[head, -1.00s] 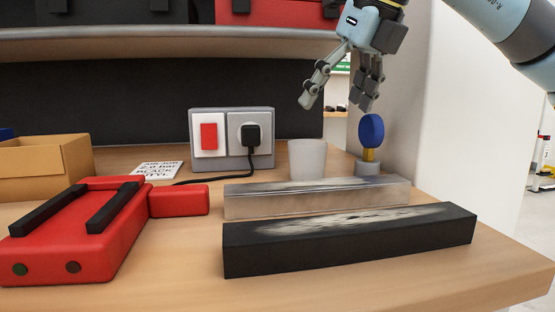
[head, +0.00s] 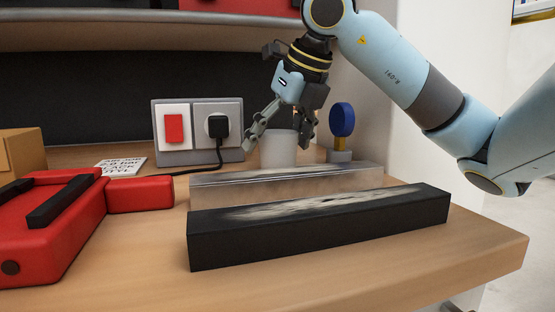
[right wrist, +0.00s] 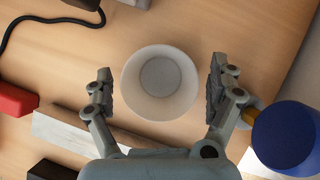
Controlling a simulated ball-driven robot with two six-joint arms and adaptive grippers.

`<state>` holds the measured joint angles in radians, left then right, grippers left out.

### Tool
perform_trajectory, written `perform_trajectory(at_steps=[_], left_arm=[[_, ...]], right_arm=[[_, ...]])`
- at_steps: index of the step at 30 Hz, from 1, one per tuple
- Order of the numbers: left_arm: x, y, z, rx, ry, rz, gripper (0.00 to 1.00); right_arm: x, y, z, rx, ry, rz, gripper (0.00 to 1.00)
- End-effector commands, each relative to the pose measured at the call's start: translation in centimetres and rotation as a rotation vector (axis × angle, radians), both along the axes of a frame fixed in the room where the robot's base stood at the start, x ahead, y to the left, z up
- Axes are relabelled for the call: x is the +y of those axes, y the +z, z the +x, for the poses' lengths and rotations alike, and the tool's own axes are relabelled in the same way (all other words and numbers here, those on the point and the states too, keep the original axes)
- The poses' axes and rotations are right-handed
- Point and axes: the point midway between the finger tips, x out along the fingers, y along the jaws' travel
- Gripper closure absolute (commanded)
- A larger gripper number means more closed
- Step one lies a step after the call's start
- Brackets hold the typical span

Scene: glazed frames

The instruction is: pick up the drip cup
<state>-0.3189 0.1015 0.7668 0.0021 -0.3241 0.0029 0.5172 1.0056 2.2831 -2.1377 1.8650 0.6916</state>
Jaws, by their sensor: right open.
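The drip cup (head: 278,150) is a small translucent whitish cup. It stands upright on the bench behind the light bar, and its open mouth shows from above in the right wrist view (right wrist: 159,82). My right gripper (head: 282,138) is open, with one finger on each side of the cup. In the right wrist view, the fingers (right wrist: 161,88) have a visible gap to the cup on both sides. The fingers hide part of the cup's rim in the head view. My left gripper is not in view.
A blue round-topped piece (head: 341,120) stands close right of the cup, also near the right finger (right wrist: 285,137). A pale bar (head: 290,185) and a black bar (head: 320,228) lie in front. A socket box (head: 197,132) with plug and cable stands behind left; a red tool (head: 60,225) lies left.

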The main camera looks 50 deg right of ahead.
Motion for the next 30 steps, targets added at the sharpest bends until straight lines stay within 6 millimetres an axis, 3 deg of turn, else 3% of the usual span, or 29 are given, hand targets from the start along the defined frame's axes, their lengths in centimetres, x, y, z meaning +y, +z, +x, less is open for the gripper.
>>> perform_trajectory(at_steps=[5,16,30], left_arm=[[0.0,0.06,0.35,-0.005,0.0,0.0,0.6],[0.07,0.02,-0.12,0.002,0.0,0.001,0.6],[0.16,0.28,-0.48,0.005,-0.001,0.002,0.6]], right_arm=[[-0.01,0.08,0.0,-0.001,0.0,0.0,0.09],[0.0,0.1,-0.01,-0.001,0.0,0.0,0.58],[0.03,0.73,0.03,-0.003,0.001,0.001,0.6]])
